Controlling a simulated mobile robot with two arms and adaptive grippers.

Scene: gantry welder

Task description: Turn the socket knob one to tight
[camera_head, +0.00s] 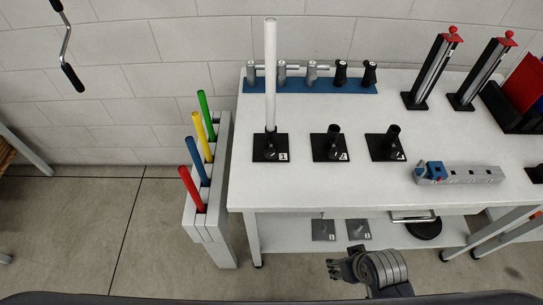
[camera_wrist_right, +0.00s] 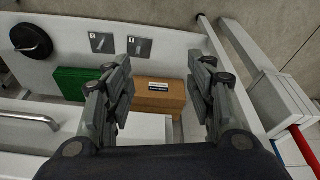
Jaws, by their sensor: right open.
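Three black sockets stand on square black bases on the white table in the head view. The leftmost, socket one (camera_head: 270,147), carries a tall white rod (camera_head: 270,70) upright. Its knob is too small to make out, so I cannot tell whether it is tight. The middle socket (camera_head: 332,147) and right socket (camera_head: 386,145) hold no rod. My right gripper (camera_head: 335,268) is in front of the table, lower than its top and well apart from socket one. In the right wrist view the gripper (camera_wrist_right: 161,75) is open and empty. My left gripper is not in view.
The table's front edge (camera_head: 330,209) lies between my right gripper and the sockets. A rack (camera_head: 212,215) with colored rods stands left. A grey block (camera_head: 470,174) lies right of the sockets. A brown box (camera_wrist_right: 158,95) and green box (camera_wrist_right: 75,82) show in the wrist view.

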